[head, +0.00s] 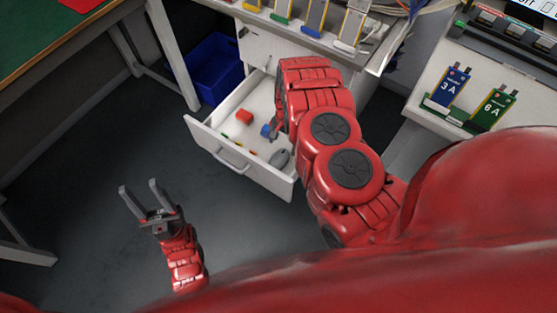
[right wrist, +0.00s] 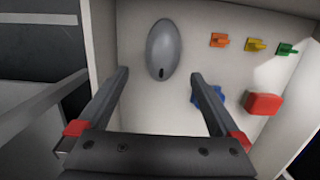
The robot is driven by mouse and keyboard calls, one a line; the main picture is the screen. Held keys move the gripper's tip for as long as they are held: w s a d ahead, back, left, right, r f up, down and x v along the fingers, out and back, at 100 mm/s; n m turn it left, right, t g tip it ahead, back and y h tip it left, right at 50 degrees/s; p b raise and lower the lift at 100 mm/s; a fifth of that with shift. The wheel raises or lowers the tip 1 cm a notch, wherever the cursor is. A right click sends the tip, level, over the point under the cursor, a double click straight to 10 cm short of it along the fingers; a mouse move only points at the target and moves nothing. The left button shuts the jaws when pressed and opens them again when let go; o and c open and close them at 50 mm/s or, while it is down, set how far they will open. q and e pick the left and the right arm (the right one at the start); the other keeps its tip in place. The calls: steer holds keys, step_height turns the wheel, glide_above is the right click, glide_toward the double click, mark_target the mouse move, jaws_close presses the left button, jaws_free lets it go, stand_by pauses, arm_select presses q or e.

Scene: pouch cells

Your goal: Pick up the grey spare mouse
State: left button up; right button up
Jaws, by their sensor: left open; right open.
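The grey mouse (head: 279,159) lies on the floor of the open white drawer (head: 222,152), near its front right corner. In the right wrist view the mouse (right wrist: 164,48) is fully visible, with its long side running up the picture. My right gripper (head: 275,132) reaches into the drawer and is partly hidden by its own arm in the head view. In the right wrist view the right gripper (right wrist: 160,74) is open and empty, its fingertips apart on both sides of the mouse's near end. I cannot tell its height above the mouse. My left gripper (head: 139,186) is open and empty, over the floor.
The drawer also holds a red block (right wrist: 263,104), a blue item (right wrist: 208,97) partly behind a finger, and small orange (right wrist: 219,40), yellow (right wrist: 255,45) and green (right wrist: 287,49) pieces. Drawer walls stand close around. A blue bin (head: 213,68) is under the bench.

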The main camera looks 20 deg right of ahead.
step_height(320, 180, down, 2)
steer(key=shift+a+f, duration=0.1)
steer(key=shift+f, duration=0.15)
steer(key=shift+s+a+f+b, duration=0.1)
steer(key=shift+a+f+b, duration=0.15)
steer(key=shift+f, duration=0.65)
steer(key=shift+s+a+f+b, duration=0.15)
steer(key=shift+a+f+b, duration=0.1)
steer(key=shift+f, duration=0.7)
steer(key=shift+s+a+f+b, duration=0.1)
steer(key=shift+a+f+b, duration=0.15)
steer(key=shift+f, duration=0.65)
steer(key=c, duration=1.3)
